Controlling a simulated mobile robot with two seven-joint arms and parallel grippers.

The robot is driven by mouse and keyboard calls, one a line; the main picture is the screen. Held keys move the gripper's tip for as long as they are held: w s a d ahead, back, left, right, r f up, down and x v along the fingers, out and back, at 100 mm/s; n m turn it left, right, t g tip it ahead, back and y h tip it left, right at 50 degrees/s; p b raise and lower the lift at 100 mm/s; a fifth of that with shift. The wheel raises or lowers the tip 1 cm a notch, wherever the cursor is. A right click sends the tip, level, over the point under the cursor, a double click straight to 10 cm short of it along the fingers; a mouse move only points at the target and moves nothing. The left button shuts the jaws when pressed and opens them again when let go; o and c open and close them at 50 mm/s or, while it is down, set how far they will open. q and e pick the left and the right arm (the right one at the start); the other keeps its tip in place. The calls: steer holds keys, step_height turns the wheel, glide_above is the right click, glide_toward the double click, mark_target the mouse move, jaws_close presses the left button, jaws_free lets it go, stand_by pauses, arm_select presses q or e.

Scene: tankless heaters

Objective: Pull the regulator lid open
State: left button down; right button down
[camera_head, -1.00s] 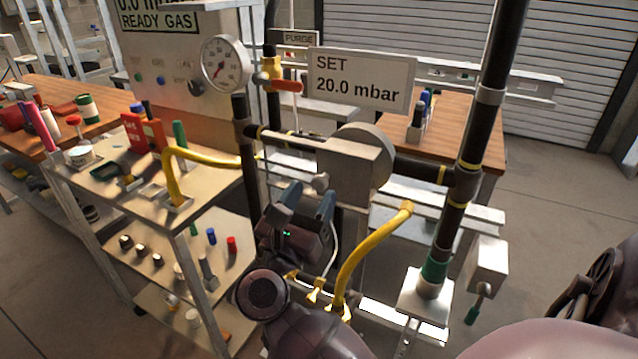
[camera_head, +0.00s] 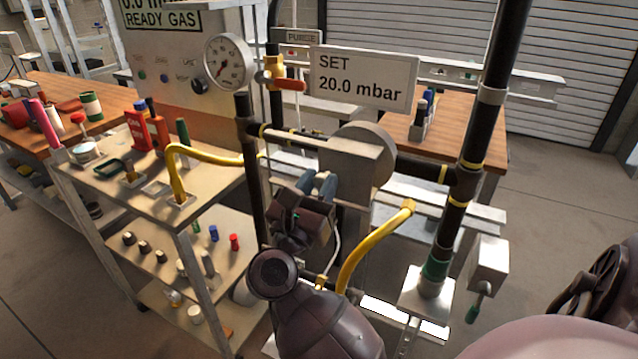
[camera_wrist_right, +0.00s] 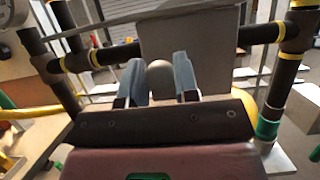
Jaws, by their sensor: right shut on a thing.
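The regulator (camera_head: 345,165) is a grey box with a round disc on its right side, set in the dark pipe run. It also shows in the right wrist view (camera_wrist_right: 190,40). A rounded grey-brown knob (camera_wrist_right: 160,78) on its front face sits between the blue-grey fingers of my right gripper (camera_head: 316,185). The fingers (camera_wrist_right: 160,85) are shut on this knob, one on each side. In the head view the gripper mostly hides the knob. I see no gap between the lid and the regulator box. My left gripper is not in view.
A sign (camera_head: 362,78) reads SET 20.0 mbar. A yellow hose (camera_head: 375,245) curves below right of the regulator. A cart (camera_head: 150,185) with tools is at left.

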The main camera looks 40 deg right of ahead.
steer(key=w+a+b, duration=0.2)
steer(key=w+a, duration=0.2)
steer(key=w, duration=0.5)
steer(key=shift+w, duration=0.15)
steer(key=c, duration=0.9)
jaws_free()
